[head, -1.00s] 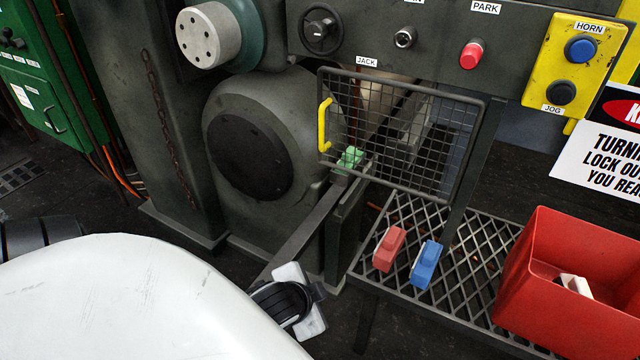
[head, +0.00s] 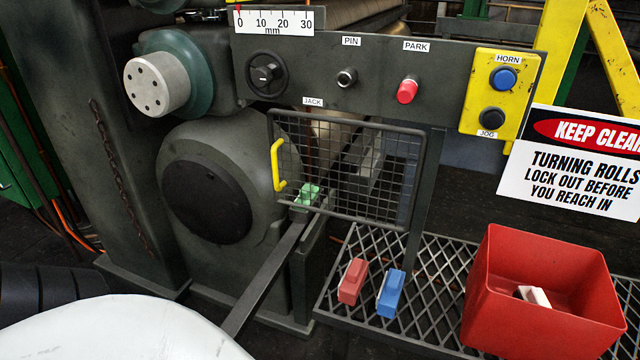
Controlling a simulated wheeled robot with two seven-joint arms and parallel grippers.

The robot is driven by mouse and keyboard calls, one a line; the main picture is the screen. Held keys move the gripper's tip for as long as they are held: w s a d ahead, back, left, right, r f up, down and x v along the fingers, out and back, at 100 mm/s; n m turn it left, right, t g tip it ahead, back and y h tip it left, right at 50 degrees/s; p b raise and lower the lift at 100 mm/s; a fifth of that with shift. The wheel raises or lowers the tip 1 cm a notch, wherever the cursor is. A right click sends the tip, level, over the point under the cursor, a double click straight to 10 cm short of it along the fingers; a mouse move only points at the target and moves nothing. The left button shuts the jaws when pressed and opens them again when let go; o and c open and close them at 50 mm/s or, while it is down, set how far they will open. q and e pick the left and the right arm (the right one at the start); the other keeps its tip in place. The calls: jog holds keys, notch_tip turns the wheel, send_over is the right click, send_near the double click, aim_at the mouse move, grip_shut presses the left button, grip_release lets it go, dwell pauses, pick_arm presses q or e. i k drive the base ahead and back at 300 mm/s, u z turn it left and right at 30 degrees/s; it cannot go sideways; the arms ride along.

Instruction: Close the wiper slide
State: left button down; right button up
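A long flat grey bar (head: 262,287), which looks like the wiper slide, runs from behind the mesh guard down toward the lower left. Its near end meets the edge of a large white shape, probably part of me, so I cannot see where it ends. A green block (head: 307,194) sits on the bar near the guard's lower left corner. The wire mesh guard (head: 350,168) has a yellow handle (head: 278,165) on its left side. I cannot tell whether the guard is latched. Neither of my grippers is in view.
A red block (head: 352,281) and a blue block (head: 391,293) stand on the grating (head: 440,290). A red bin (head: 540,318) holds a white piece. A control panel (head: 378,78) with knobs and buttons is above the guard. A warning sign (head: 575,165) hangs at right.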

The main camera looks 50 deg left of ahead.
aim_at(244, 311)
jog(key=z, duration=0.6)
jog(key=k, duration=0.85)
jog(key=u, duration=1.55)
jog(key=i, duration=0.95)
jog(key=z, duration=0.05)
